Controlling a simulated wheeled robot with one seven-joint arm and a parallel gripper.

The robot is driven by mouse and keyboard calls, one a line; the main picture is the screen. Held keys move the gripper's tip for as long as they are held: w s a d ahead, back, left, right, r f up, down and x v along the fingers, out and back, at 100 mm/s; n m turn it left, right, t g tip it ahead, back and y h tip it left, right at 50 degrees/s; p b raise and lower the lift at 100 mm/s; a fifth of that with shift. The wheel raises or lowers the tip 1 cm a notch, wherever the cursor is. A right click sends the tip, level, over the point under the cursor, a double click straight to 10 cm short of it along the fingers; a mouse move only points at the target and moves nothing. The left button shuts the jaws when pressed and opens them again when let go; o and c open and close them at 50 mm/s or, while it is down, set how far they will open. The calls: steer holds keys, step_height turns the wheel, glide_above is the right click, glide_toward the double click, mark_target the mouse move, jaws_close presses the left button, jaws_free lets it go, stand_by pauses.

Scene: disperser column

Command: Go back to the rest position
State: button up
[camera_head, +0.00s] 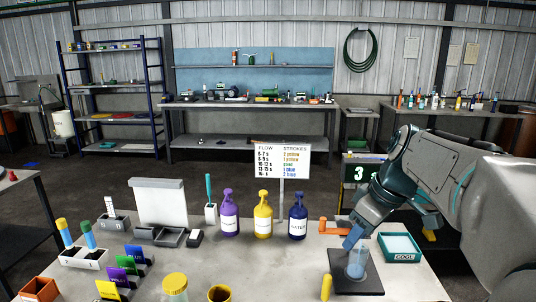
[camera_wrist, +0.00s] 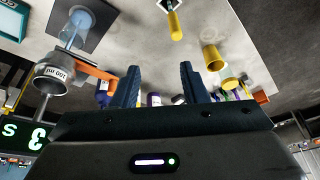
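My gripper (camera_head: 353,238) is low over the right part of the table, beside a clear bluish glass (camera_head: 357,262) on a dark square mat (camera_head: 345,285). In the wrist view my gripper (camera_wrist: 159,78) has its two dark fingers apart, with nothing held between them. A metal cup (camera_wrist: 55,75) marked 100 ml has an orange handle (camera_wrist: 95,72), which ends near one finger; I cannot tell whether they touch. The orange handle also shows left of my gripper in the head view (camera_head: 335,227). The glass also shows in the wrist view (camera_wrist: 75,28).
A green COOL tray (camera_head: 401,257) is right of the glass. Purple (camera_head: 230,215), yellow (camera_head: 263,217) and blue (camera_head: 297,217) pump bottles stand behind, before a flow sign (camera_head: 281,160). A yellow stick (camera_head: 326,287) and yellow-rimmed cup (camera_head: 219,294) are at the front.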

steer(key=s+a+f+m+h, duration=0.3)
steer(key=s+f+m, duration=0.5)
steer(key=s+f, duration=0.5)
steer(key=shift+s+a+m, duration=0.2)
steer(key=shift+s+m, duration=0.1)
steer(key=shift+s, duration=0.95)
